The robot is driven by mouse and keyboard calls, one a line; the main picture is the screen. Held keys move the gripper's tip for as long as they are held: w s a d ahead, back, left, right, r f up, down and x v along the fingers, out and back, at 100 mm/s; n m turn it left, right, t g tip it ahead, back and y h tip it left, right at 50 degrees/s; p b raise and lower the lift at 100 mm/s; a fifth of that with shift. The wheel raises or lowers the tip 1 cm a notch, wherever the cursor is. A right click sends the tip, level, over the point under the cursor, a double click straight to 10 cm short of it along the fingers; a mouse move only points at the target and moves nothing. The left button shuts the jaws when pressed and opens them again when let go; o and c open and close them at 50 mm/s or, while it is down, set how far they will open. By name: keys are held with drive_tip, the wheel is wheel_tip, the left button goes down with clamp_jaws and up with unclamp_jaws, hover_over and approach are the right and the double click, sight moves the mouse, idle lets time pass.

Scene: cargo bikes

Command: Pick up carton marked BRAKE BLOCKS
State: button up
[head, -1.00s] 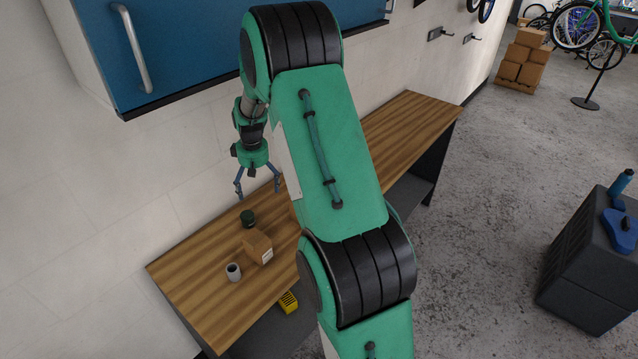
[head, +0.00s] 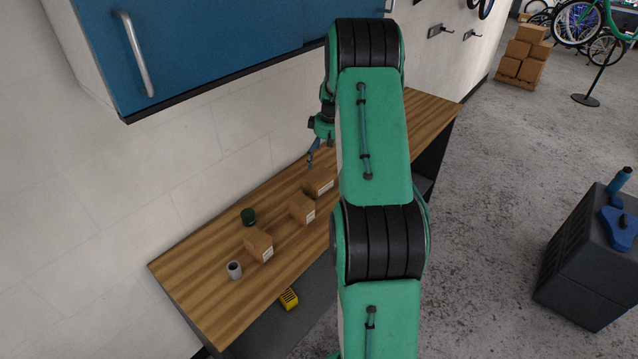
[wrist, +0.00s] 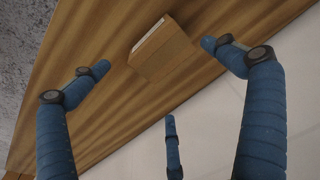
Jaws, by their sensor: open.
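Three brown cartons with white labels stand on the wooden bench in the head view: a near one (head: 258,245), a middle one (head: 302,208) and a far one (head: 320,184). The label print is too small to read, so I cannot tell which is marked BRAKE BLOCKS. My gripper (head: 312,158) is above the far end of this row, partly hidden behind my arm. In the wrist view, my gripper (wrist: 160,80) has its three blue fingers spread, with nothing between them. One carton (wrist: 165,50) lies beyond the fingertips, apart from them.
The bench (head: 195,285) runs along a white wall. A dark green round object (head: 248,216) and a grey cup-like cylinder (head: 234,270) stand near the near carton. A blue cabinet (head: 220,45) overhangs the bench. A yellow object (head: 288,299) sits lower down.

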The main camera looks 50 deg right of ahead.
sight(320, 176)
drive_tip(key=shift+w+f, duration=0.2)
drive_tip(key=shift+f, duration=1.2)
drive_tip(key=shift+w+f, duration=0.25)
drive_tip(key=shift+f, duration=1.2)
drive_tip(key=shift+w+f, duration=0.2)
drive_tip(key=shift+f, duration=1.2)
drive_tip(key=shift+f, duration=0.15)
drive_tip(key=shift+w+f+b, duration=0.2)
drive_tip(key=shift+f, duration=1.05)
drive_tip(key=shift+w+f+b, duration=0.15)
drive_tip(key=shift+f+b, duration=0.05)
drive_tip(key=shift+f, duration=1)
drive_tip(key=c, duration=1.6)
